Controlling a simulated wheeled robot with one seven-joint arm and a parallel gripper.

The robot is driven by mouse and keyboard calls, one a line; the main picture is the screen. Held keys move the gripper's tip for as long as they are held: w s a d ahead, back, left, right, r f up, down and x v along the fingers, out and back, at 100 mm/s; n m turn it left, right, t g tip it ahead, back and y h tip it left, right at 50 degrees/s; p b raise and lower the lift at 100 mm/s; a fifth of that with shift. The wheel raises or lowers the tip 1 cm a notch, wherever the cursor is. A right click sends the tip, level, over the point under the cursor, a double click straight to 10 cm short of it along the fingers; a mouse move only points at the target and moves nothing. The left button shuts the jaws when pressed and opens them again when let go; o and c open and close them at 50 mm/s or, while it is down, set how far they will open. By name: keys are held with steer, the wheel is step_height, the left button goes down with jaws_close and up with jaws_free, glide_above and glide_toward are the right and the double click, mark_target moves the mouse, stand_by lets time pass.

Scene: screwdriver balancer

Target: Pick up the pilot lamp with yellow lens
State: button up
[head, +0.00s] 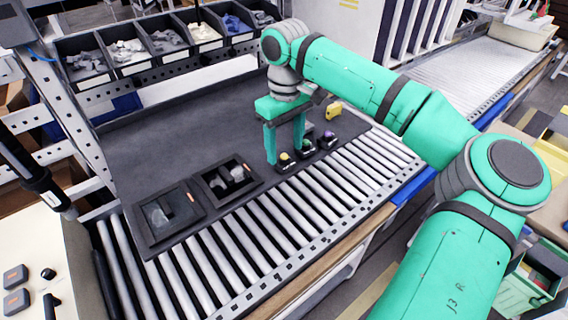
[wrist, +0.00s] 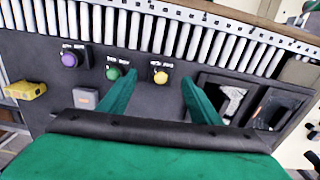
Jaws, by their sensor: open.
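The pilot lamp with yellow lens (head: 284,157) stands on the dark mat by the rollers. It also shows in the wrist view (wrist: 160,76), in a row with a green-lens lamp (wrist: 113,73) and a purple-lens lamp (wrist: 69,59). My gripper (head: 285,151) is open and points down over the row. In the wrist view its fingers (wrist: 158,81) lie left and right of the yellow lamp, with the green lamp just outside the left finger. I cannot tell whether either finger touches the yellow lamp. Nothing is held.
Two black trays with parts, a near one (head: 142,224) and another (head: 207,196), sit left of the lamps. A yellow block (head: 334,110) lies beyond the purple lamp. A grey box (wrist: 85,98) is near the green lamp. Rollers (head: 300,210) run along the mat's front edge.

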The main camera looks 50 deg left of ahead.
mark_target(284, 154)
steer(key=shift+a+f, duration=0.1)
steer(key=shift+f, duration=2.15)
steer(key=c, duration=1.2)
steer(key=shift+c, duration=0.4)
steer(key=shift+r, duration=0.15)
steer(key=shift+r, duration=0.6)
steer(key=s+d+r, duration=0.6)
steer(key=s+r, duration=0.5)
steer(key=s, duration=0.1)
steer(key=shift+s+d+r, duration=0.2)
steer(key=shift+s+r, duration=0.1)
steer(key=shift+s, duration=0.05)
steer(key=shift+w, duration=0.15)
